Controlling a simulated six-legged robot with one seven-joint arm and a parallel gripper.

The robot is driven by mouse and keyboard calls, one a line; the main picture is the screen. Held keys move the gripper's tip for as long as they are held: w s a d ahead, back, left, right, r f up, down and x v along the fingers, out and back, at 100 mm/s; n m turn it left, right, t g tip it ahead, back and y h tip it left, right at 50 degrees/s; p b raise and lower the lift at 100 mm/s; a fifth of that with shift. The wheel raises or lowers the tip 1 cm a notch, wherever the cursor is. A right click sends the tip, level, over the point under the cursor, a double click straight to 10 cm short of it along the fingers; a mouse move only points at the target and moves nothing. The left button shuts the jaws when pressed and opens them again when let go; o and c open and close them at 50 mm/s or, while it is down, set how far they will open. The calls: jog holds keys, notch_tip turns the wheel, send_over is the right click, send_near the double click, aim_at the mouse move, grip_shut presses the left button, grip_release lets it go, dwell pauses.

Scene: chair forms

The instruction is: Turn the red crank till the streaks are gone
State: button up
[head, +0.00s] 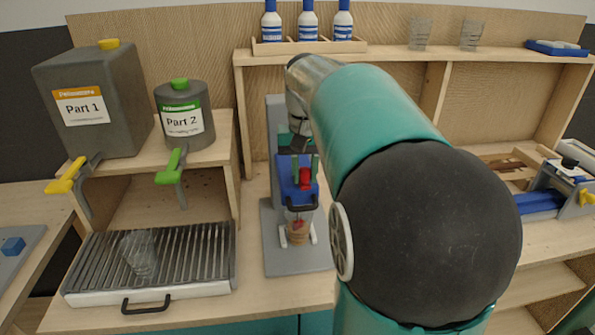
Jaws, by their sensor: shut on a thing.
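The red crank (305,178) shows as a small red piece at the top of the blue mixer head (288,190). The mixer stands on a grey base plate (280,262). Below the head is a clear cup (298,228) with tan contents and some reddish colour; streaks are too small to make out clearly. My gripper (304,168) reaches down from above and is shut on the red crank. My arm hides the mixer's right side and part of the gripper.
The Part 1 can (92,100) and Part 2 can (184,118) stand on a wooden shelf at left, above a slatted tray (190,255) holding a clear cup (138,255). Blue-and-white bottles (308,22) stand on the back shelf. A blue clamp device (535,205) is at right.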

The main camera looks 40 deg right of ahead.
jog(key=w+d+n, duration=0.4)
jog(key=d+n, duration=0.3)
jog(key=n, duration=1.3)
jog(key=shift+w+d+n, duration=0.3)
jog(key=shift+w, duration=0.05)
jog(key=o, duration=1)
jog(key=shift+r, duration=0.1)
notch_tip(320, 180, up, 14)
jog(key=shift+f, duration=0.2)
